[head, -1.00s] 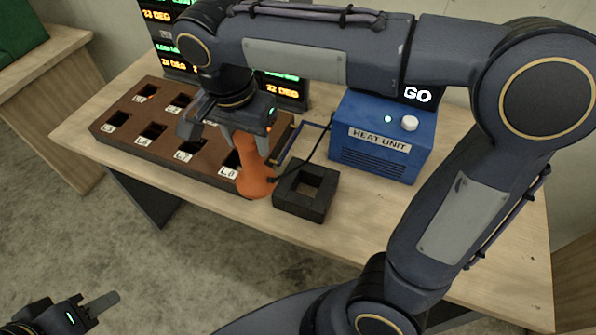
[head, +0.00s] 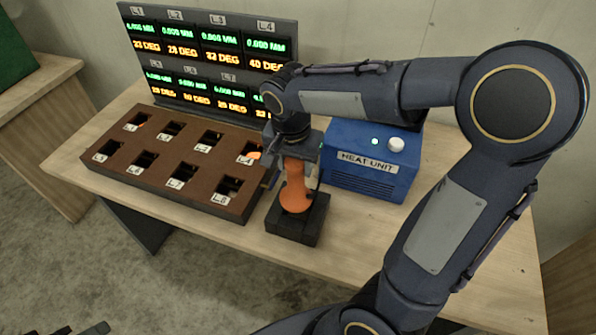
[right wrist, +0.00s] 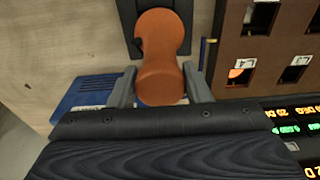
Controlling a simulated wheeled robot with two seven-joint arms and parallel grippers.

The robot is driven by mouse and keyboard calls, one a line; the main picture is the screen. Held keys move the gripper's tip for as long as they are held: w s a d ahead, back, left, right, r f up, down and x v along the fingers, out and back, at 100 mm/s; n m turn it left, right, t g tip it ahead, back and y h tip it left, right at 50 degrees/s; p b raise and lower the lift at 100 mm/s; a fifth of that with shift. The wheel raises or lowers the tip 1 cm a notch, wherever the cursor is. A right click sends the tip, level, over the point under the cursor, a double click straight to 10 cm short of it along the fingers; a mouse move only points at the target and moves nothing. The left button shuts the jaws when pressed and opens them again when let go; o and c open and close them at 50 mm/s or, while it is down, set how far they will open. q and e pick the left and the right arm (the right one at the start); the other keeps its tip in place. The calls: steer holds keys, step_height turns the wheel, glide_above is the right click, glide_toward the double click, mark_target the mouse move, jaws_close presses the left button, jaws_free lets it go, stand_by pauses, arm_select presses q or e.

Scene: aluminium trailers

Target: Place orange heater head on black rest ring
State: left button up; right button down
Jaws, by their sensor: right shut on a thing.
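The orange heater head (head: 295,190) is upright, with its wide lower end over the black rest ring (head: 298,232). I cannot tell whether it touches the ring or hangs just above it. My right gripper (head: 299,155) is shut on the heater head's upper part. In the right wrist view the heater head (right wrist: 161,65) sits between the two grey fingers (right wrist: 160,88), and the black ring (right wrist: 128,14) shows partly behind it. The ring's opening is hidden by the head. Only a dark tip of my left gripper (head: 98,328) shows at the bottom left.
The blue heat unit (head: 372,160) stands right of the ring. A brown block (head: 165,170) with several labelled square holes lies to the left, close to the ring. A display panel (head: 205,60) stands behind it. The table's front right (head: 350,240) is clear.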

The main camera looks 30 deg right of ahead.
mark_target(296, 185)
steer(key=shift+d+f, duration=0.15)
steer(key=f, duration=0.3)
steer(key=shift+w+d, duration=0.1)
steer(key=shift+d, duration=0.2)
steer(key=shift+f, duration=0.35)
steer(key=shift+f, duration=0.2)
steer(key=c, duration=0.7)
jaws_free()
steer(key=shift+c, duration=0.2)
